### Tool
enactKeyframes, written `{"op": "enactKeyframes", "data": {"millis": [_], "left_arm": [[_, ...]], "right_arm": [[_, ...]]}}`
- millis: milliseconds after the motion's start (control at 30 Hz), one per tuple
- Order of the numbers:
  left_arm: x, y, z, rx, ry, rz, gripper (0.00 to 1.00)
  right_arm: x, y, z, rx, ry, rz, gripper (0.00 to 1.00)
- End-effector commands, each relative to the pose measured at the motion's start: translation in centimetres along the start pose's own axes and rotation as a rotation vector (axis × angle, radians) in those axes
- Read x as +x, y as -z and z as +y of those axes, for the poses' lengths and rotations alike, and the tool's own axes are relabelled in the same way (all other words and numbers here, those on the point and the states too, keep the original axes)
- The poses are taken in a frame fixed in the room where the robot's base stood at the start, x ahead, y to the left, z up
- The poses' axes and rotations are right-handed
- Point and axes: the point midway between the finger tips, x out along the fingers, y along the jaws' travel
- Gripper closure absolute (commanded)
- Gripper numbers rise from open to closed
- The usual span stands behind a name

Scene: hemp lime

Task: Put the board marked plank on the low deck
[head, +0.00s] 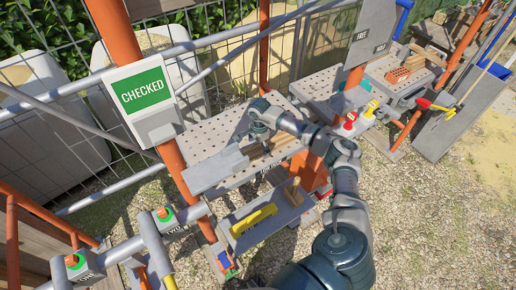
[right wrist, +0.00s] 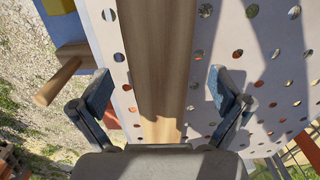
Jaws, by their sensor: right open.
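A wooden board (right wrist: 165,60) lies on a pale perforated deck (right wrist: 270,60) in the right wrist view. No marking on it is readable. My right gripper (right wrist: 163,92) is open, with one finger on each side of the board and a gap on both sides. In the head view my right gripper (head: 254,138) is over the perforated deck (head: 215,140), beside brown wood (head: 279,143) partly hidden by my arm. A lower grey shelf (head: 290,211) hangs below; I cannot tell which surface is called the low deck. My left gripper is not in view.
A yellow tool (head: 253,220) and a wooden-handled tool (head: 293,192) lie on the lower shelf. Another perforated deck (head: 318,88) is farther right.

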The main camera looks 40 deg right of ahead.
Motion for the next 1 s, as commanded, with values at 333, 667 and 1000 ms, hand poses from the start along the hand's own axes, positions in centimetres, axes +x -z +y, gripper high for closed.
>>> {"op": "enactKeyframes", "data": {"millis": [333,667,1000], "left_arm": [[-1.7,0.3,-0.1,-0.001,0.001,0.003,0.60],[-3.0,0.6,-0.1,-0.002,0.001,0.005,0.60],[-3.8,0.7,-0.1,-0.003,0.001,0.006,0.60]], "right_arm": [[-2.6,-0.1,0.0,0.000,0.000,0.001,0.00],[-4.8,-0.2,0.0,-0.001,0.001,0.002,0.00],[-6.0,-0.1,0.0,0.000,0.000,0.001,0.00]]}}
